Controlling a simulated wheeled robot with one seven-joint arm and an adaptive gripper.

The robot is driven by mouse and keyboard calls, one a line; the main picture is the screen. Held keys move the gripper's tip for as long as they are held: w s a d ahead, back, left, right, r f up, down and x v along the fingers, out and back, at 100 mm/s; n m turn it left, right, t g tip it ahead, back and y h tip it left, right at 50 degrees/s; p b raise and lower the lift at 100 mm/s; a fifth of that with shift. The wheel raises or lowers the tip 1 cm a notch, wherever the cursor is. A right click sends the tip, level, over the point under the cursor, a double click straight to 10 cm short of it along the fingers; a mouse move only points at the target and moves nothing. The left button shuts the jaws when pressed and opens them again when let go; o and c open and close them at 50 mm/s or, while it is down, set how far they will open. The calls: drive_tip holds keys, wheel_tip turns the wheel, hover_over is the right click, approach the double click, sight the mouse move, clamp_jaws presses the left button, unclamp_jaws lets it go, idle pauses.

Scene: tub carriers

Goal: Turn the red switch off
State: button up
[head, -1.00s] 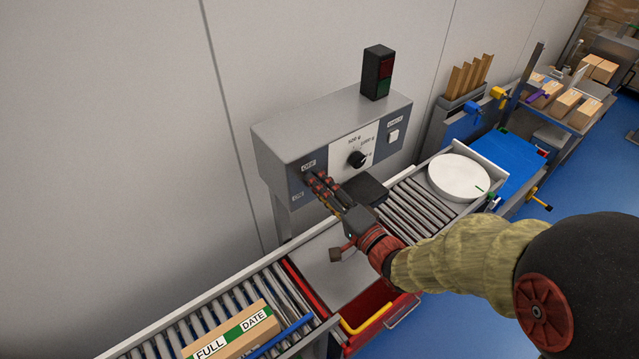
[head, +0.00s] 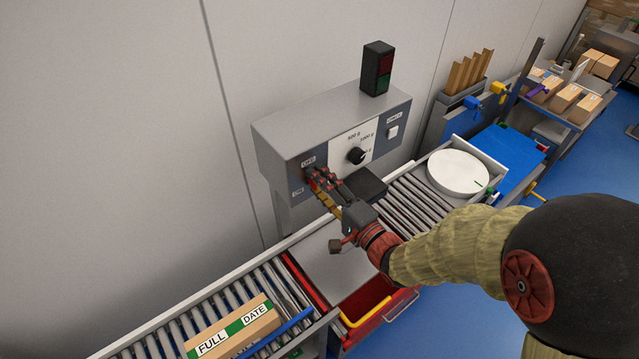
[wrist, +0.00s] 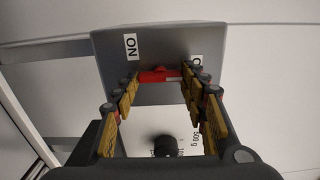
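The red switch (wrist: 152,76) shows in the wrist view on the grey panel of the control box, between the ON label (wrist: 130,46) and the OFF label (wrist: 196,62). My gripper (wrist: 160,76) is open, with its fingers on either side of the switch. The fingertips are close to both ends of the red part; I cannot tell whether they touch it. In the head view my gripper (head: 318,182) is at the left end of the control box (head: 330,120), and its fingers mostly hide the switch.
A black dial (head: 356,155) and a white button (head: 394,132) are on the same panel. A red and green light box (head: 377,68) stands on top. Below is a roller conveyor with a FULL DATE carton (head: 235,330) and, further right, a round white plate (head: 458,172).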

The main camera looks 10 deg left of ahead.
drive_tip(key=o, duration=0.4)
drive_tip(key=shift+o, duration=0.2)
drive_tip(key=v, duration=1.2)
